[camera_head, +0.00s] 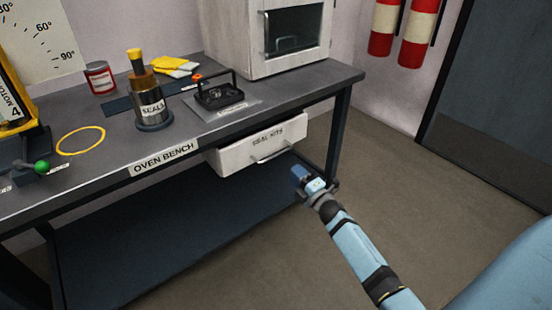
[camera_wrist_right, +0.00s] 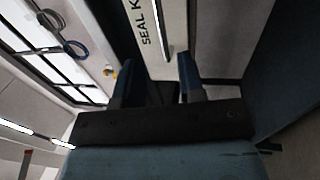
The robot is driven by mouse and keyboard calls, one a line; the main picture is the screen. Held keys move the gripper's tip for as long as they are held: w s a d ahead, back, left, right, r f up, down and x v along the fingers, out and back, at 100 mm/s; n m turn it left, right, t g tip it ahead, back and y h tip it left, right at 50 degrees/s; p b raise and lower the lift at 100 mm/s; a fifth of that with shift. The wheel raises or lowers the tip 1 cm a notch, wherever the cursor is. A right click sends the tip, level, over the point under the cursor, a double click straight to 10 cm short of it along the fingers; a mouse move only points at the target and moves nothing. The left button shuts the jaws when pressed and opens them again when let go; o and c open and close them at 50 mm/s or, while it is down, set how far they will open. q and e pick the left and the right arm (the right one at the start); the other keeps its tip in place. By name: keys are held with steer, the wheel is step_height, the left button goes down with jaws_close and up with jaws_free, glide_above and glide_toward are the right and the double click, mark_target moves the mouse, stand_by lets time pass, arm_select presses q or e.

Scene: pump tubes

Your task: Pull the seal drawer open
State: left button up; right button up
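The white seal drawer (camera_head: 235,159), labelled "SEAL KITS", sits under the right part of the bench top. Its front has a metal bar handle (camera_head: 272,153). I cannot tell for sure whether the drawer is fully closed. My right gripper (camera_head: 299,175) is in front of the drawer, low and to the right of the handle, apart from it. In the right wrist view the gripper (camera_wrist_right: 158,72) is open with nothing between its blue fingers. The handle (camera_wrist_right: 168,30) and the drawer front (camera_wrist_right: 146,14) lie beyond the fingertips. My left gripper is not in view.
The dark oven bench (camera_head: 120,155) carries a seals canister (camera_head: 149,100), a black fixture (camera_head: 220,94), yellow gloves (camera_head: 173,66), a red can (camera_head: 99,78) and a white oven (camera_head: 262,35). A bench leg (camera_head: 337,138) stands right of the drawer. The floor in front is clear.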

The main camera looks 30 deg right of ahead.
mark_target(277, 155)
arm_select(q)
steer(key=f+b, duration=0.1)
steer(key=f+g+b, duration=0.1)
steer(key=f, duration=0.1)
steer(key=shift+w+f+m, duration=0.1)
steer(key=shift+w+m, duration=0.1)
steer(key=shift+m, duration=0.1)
arm_select(e)
steer(key=x, duration=1)
jaws_close()
